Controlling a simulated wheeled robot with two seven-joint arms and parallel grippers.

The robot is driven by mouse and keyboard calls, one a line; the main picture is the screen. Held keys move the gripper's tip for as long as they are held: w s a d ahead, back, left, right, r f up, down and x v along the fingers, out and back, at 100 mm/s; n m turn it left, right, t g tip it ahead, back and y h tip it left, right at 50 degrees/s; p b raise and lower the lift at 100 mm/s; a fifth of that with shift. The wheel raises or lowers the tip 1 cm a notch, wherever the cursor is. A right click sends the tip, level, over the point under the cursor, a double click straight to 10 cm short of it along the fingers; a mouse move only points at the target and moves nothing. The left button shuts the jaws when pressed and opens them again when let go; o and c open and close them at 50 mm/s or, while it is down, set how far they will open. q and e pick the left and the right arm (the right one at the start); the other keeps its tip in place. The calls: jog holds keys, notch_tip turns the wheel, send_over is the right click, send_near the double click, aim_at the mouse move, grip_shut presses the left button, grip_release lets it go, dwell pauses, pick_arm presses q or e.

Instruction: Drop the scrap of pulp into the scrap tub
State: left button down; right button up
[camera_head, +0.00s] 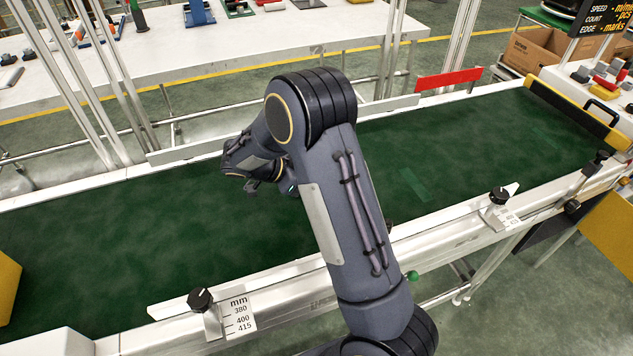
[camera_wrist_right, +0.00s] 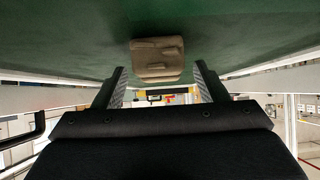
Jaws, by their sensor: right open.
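The scrap of pulp (camera_wrist_right: 157,60) is a small tan, ridged block on the green conveyor belt (camera_head: 90,240). It shows in the right wrist view, ahead of and between the fingers of my right gripper (camera_wrist_right: 160,72), which are apart with nothing held. In the head view my right gripper (camera_head: 265,187) is low over the belt, partly hidden by my own arm, and the pulp is hidden there. My left gripper is not in view. I cannot pick out the scrap tub for certain.
Metal side rails (camera_head: 420,240) with black knobs (camera_head: 200,300) line the belt. A red plate (camera_head: 448,79) stands at the far rail. A yellow-and-black bar (camera_head: 575,110) crosses the belt's right end. A yellow object (camera_head: 8,285) is at the left edge. The belt's visible surface is largely clear.

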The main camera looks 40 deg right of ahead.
jog(key=shift+s+d+f, duration=0.15)
jog(key=shift+d+f, duration=0.35)
jog(key=c, duration=1.1)
jog(key=shift+r, duration=0.1)
jog(key=shift+c, duration=0.2)
